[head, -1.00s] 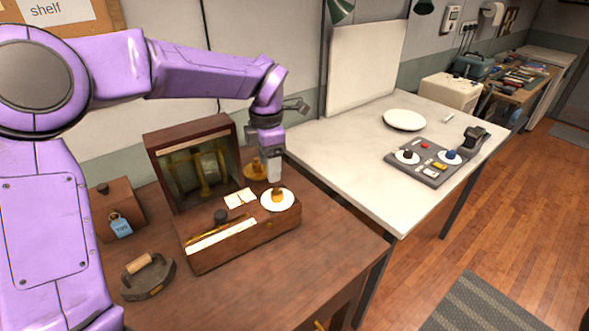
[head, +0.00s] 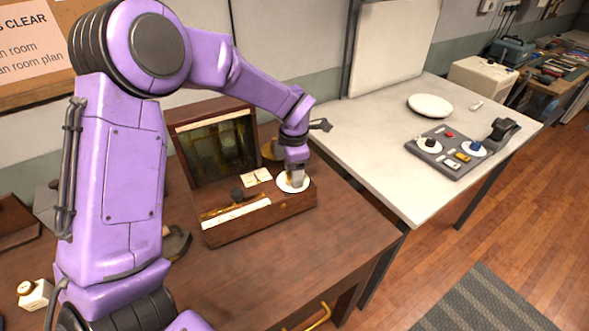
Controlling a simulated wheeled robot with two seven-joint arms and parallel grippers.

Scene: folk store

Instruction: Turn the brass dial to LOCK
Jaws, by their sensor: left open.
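A wooden instrument box (head: 250,227) with a raised glass-fronted back (head: 218,150) stands on the brown table. A round white plate (head: 283,187) sits at the right end of its top. My left gripper (head: 297,181) points down directly over this plate, with its jaws open. The gripper hides the brass dial on the plate, so its pointing direction and any contact cannot be told. The word LOCK is too small or hidden to read. My right gripper is not in view.
On the box are a dark knob (head: 237,194), a white card (head: 258,177) and a pale scale strip (head: 236,213). A grey control panel (head: 446,162) and a white plate (head: 430,106) lie on the white table.

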